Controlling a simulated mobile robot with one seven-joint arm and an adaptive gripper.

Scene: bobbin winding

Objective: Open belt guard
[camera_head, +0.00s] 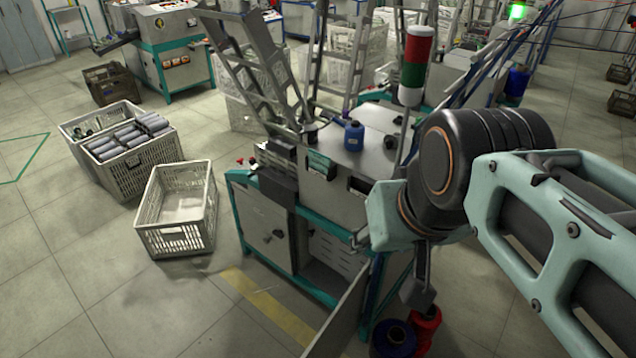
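The winding machine (262,225) stands in the middle, with a grey and teal cabinet. A thin grey panel (338,318) slants out from its lower right side towards the bottom edge. I cannot tell for sure whether this panel is the belt guard. My gripper (418,292) hangs down at the machine's right side, to the right of the panel and apart from it in the picture. Its dark fingertip end shows, but the finger gap is not clear. My arm hides the machine's right side.
A blue spool (394,338) and a red spool (424,325) are low by the machine, below my gripper. A blue bobbin (354,136) and a red-green signal light (415,62) stand on top.

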